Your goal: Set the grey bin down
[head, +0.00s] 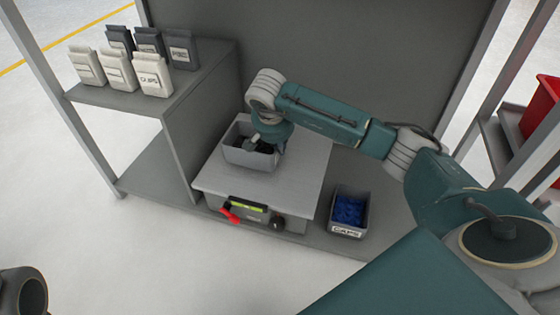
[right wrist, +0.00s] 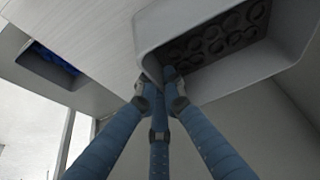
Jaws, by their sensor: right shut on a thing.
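The grey bin (head: 247,157) is at the back left of the pale platform of a weighing scale (head: 312,178) in the head view. In the right wrist view the bin (right wrist: 237,76) holds several dark ring-shaped parts. My right gripper (head: 272,138) reaches down to the bin's right side, its fingers partly hidden by the wrist. In the right wrist view its blue fingers (right wrist: 160,90) close together at the bin's rim. I cannot tell whether the bin's base touches the platform. My left gripper is not in view.
A small bin with blue caps (head: 349,211) stands right of the scale. The scale's front has a lit display and a red part (head: 230,213). The platform's right side is clear.

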